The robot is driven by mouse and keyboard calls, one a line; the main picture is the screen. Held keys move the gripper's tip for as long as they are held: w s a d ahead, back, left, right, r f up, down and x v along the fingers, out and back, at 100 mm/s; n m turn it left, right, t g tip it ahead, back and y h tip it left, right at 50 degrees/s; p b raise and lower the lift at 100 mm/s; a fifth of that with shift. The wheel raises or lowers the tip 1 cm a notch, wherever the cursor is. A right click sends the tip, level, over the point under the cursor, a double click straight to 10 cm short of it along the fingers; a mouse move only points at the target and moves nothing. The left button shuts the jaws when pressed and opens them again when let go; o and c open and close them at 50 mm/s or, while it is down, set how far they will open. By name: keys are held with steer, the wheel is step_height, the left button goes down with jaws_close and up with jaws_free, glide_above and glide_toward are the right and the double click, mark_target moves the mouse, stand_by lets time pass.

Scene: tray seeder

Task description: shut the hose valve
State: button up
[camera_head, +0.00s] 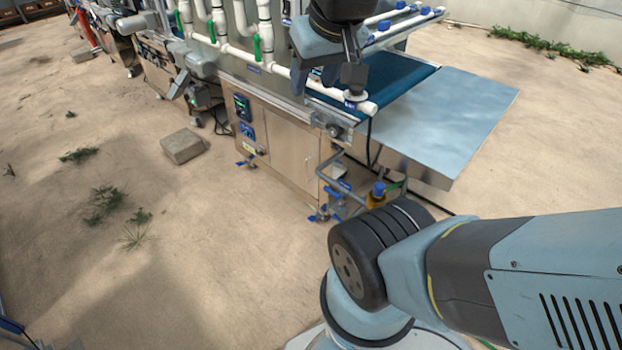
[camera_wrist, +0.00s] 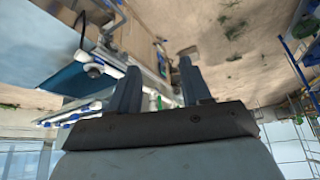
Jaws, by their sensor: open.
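White pipes on the machine's near side carry green-handled valves: one green handle (camera_head: 257,48), another (camera_head: 211,31) and a third further left (camera_head: 178,19). All three handles look roughly upright, along their vertical pipes. I cannot tell which one is the hose valve. A green piece shows small between my fingers in the wrist view (camera_wrist: 158,102). My gripper (camera_head: 353,75) hangs above the near end of the white horizontal pipe (camera_head: 335,93), to the right of the green handles. In the wrist view my gripper (camera_wrist: 156,62) has its two fingers apart, with nothing held.
The steel machine cabinet (camera_head: 276,140) stands below the pipes, with a blue belt (camera_head: 400,80) and a flat metal table (camera_head: 450,115) at its right. A yellow and blue unit (camera_head: 376,195) sits low near its corner. A grey block (camera_head: 182,146) lies on open sandy floor.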

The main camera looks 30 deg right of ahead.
steer(key=w+a+f+m+g+h, duration=0.2)
steer(key=w+f+g, duration=0.6)
steer(key=w+f, duration=1.3)
steer(key=n+t+h, duration=0.1)
steer(key=h, duration=1.5)
glide_toward(325, 190)
steer(key=d, duration=0.9)
steer(key=shift+s, duration=0.35)
steer(key=shift+c, duration=0.3)
